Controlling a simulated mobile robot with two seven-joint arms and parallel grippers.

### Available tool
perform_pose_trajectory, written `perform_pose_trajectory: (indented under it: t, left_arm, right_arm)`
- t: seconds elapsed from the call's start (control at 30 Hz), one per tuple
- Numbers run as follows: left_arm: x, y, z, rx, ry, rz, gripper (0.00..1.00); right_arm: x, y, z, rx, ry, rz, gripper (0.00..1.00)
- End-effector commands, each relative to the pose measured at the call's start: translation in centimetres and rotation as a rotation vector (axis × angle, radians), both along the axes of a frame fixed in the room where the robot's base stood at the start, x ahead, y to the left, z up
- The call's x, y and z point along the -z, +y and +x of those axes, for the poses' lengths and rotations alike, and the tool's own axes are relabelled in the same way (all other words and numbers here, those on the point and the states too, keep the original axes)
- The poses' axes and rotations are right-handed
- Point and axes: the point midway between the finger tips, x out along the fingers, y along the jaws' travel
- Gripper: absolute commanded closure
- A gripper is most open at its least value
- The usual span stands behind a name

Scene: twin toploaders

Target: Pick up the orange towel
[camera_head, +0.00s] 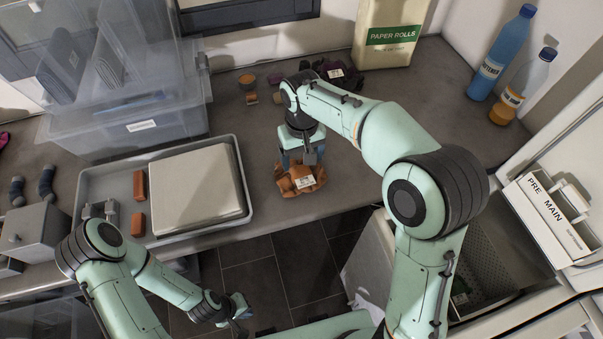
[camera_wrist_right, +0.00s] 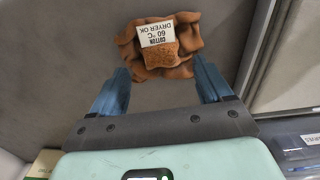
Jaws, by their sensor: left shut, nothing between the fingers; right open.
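The orange towel (camera_head: 301,178) lies crumpled on the grey counter near its front edge in the head view. In the right wrist view the towel (camera_wrist_right: 160,50) carries a white label reading "COTTON 60 °C DRYER OK". My right gripper (camera_head: 300,158) points down over the towel. Its blue fingers (camera_wrist_right: 160,88) are spread apart, one on each side of the towel's near part, with nothing held. I cannot tell whether they touch the cloth. My left gripper (camera_head: 243,312) is shut and empty, low in front of the counter over the floor.
A grey tray (camera_head: 84,190) with a pale lid-like box and orange blocks lies left of the towel. A dark cloth (camera_head: 345,76) and a paper rolls box (camera_head: 388,34) stand behind. Bottles (camera_head: 500,55) are at the back right. An open toploader (camera_head: 490,250) is at the right.

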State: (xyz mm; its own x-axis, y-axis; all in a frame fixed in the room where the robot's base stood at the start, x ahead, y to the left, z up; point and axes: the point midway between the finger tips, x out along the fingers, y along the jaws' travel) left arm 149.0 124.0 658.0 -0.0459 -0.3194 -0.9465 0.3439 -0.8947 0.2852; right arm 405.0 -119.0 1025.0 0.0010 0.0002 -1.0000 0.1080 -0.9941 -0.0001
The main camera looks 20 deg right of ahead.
Motion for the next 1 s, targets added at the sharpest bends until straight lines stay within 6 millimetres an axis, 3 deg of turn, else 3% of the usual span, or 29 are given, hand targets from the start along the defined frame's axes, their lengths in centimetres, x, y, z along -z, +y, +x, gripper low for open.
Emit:
perform_pose_trajectory:
  t: [0.23,0.53,0.77,0.8,1.0]
  left_arm:
    - [0.2,0.0,-0.2,0.001,0.002,0.000,1.00]
    - [0.2,0.0,-0.2,0.000,0.002,0.000,1.00]
    - [0.2,0.0,-0.2,0.000,0.002,0.000,1.00]
    - [0.2,0.0,-0.2,0.000,0.002,0.000,1.00]
    - [0.2,0.0,-0.2,0.000,0.002,0.000,1.00]
  right_arm:
    - [3.6,-0.1,0.4,0.001,0.004,0.000,0.21]
    - [4.0,-0.1,0.4,0.000,0.001,0.000,0.21]
    - [4.0,0.0,0.4,0.000,0.001,0.000,0.96]
    - [4.0,0.0,0.4,0.000,0.001,0.000,1.00]
    - [3.9,0.0,0.4,0.000,0.000,0.000,1.00]
